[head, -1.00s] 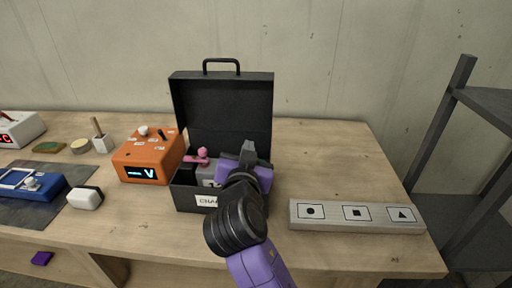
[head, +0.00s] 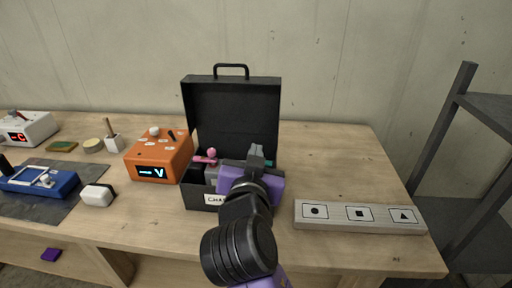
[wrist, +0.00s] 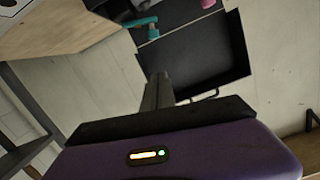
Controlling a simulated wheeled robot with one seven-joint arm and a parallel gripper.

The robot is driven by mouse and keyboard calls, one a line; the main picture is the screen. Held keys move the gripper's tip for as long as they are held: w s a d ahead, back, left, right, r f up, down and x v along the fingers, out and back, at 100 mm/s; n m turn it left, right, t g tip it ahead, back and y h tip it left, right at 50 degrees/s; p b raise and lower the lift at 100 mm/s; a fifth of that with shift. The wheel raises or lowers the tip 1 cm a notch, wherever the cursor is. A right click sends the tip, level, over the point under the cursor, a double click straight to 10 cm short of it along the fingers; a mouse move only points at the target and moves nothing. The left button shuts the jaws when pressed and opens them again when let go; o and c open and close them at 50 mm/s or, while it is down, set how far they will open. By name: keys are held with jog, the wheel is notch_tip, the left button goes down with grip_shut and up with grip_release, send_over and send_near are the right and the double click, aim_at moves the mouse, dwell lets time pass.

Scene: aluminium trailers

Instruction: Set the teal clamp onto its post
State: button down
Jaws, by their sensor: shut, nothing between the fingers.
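The teal clamp (head: 268,163) shows only as a small teal strip at the right inside the open black case, mostly hidden behind my gripper. In the wrist view a teal T-shaped piece (wrist: 140,22) lies near the top, apart from the fingertips. My gripper (head: 256,152) is over the right part of the case, shut and empty. Its closed fingers (wrist: 157,92) show in the wrist view. A pink clamp (head: 208,157) sits at the left in the case. I cannot make out the teal clamp's post.
The black case (head: 232,112) has its lid raised at the back. An orange meter box (head: 150,165) stands close on its left. A pale block with symbols (head: 335,222) lies to the right. The table behind that block is clear. A dark shelf (head: 480,150) stands at the right.

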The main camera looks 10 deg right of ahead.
jog(key=shift+v, duration=1.35)
